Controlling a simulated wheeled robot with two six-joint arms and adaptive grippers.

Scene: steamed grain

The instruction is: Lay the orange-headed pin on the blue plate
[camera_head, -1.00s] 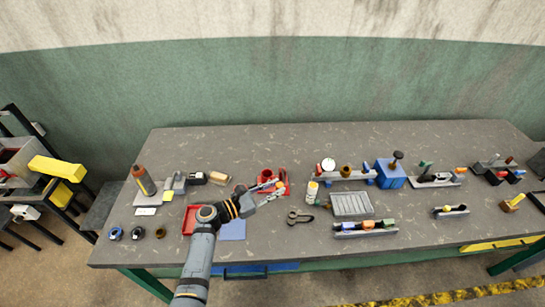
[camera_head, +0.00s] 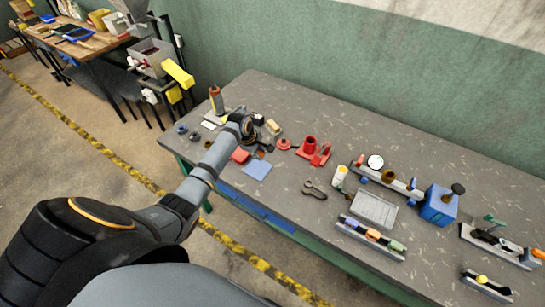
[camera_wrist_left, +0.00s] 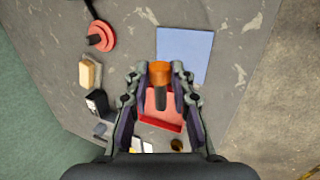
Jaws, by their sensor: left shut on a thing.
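My left gripper (camera_wrist_left: 160,80) is shut on the orange-headed pin (camera_wrist_left: 160,70), whose orange head faces up at the fingertips with a dark shank below it in the wrist view. The blue plate (camera_wrist_left: 190,42) lies flat on the table, just beyond the fingertips there. In the head view the blue plate (camera_head: 257,169) is in front of my left gripper (camera_head: 260,149). A red plate (camera_head: 240,155) lies left of the blue one; in the wrist view the red plate (camera_wrist_left: 162,118) shows beneath the fingers. My right gripper is not in view.
A red disc with a dark peg (camera_head: 283,144) and a red fixture (camera_head: 313,152) stand to the right. A dark clamp-like tool (camera_head: 315,190) lies nearer the front edge. A tall bottle (camera_head: 216,100) stands at the far left. Bare table surrounds the blue plate's right side.

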